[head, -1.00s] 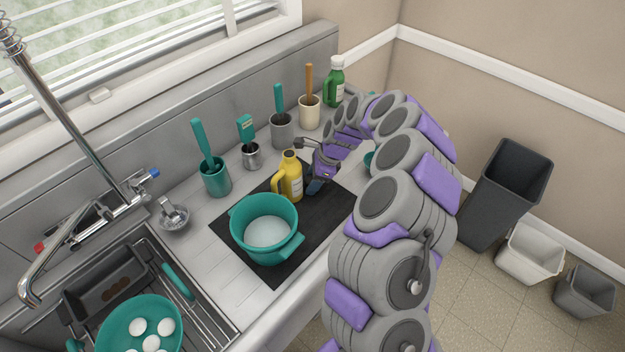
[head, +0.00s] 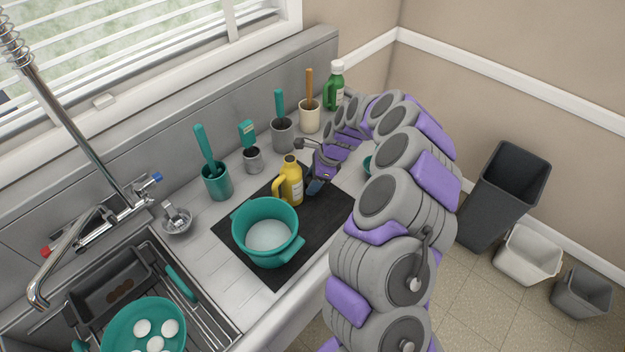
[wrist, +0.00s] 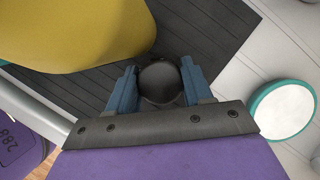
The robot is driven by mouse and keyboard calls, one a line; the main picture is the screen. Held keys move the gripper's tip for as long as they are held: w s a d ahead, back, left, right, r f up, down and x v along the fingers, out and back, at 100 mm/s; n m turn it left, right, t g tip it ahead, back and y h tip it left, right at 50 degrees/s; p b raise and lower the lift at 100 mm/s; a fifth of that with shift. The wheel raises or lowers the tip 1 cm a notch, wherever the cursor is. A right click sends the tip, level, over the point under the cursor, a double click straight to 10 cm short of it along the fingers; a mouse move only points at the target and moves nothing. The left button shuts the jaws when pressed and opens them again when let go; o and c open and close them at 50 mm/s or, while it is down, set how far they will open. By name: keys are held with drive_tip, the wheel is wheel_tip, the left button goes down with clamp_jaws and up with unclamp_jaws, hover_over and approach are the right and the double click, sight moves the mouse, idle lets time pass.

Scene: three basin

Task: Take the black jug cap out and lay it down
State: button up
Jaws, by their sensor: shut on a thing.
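My gripper (head: 316,184) is low over the black mat (head: 315,220), just right of the yellow jug (head: 291,189). In the wrist view its blue fingers (wrist: 160,85) are shut on the round black jug cap (wrist: 160,80). Whether the cap touches the mat cannot be told. In the head view the cap is hidden by the gripper. The yellow jug stands upright with its neck uncovered, and its body shows at upper left in the wrist view (wrist: 75,35).
A teal pot (head: 240,235) stands on the mat left of the jug. Utensil holders (head: 217,182) line the back wall. A green bottle (head: 334,92) stands at the far corner. A teal-rimmed white round thing (wrist: 283,110) is right of the gripper.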

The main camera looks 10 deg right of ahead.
drive_tip(key=shift+r+p, duration=0.7)
drive_tip(key=shift+p, duration=0.1)
drive_tip(key=shift+r+p, duration=2.9)
drive_tip(key=shift+r, duration=0.05)
drive_tip(key=shift+r+p, duration=2.6)
drive_tip(key=shift+r, duration=0.4)
drive_tip(key=shift+r, duration=0.1)
drive_tip(key=shift+r+p, duration=1.9)
drive_tip(key=shift+r, duration=0.75)
drive_tip(key=shift+f, duration=0.1)
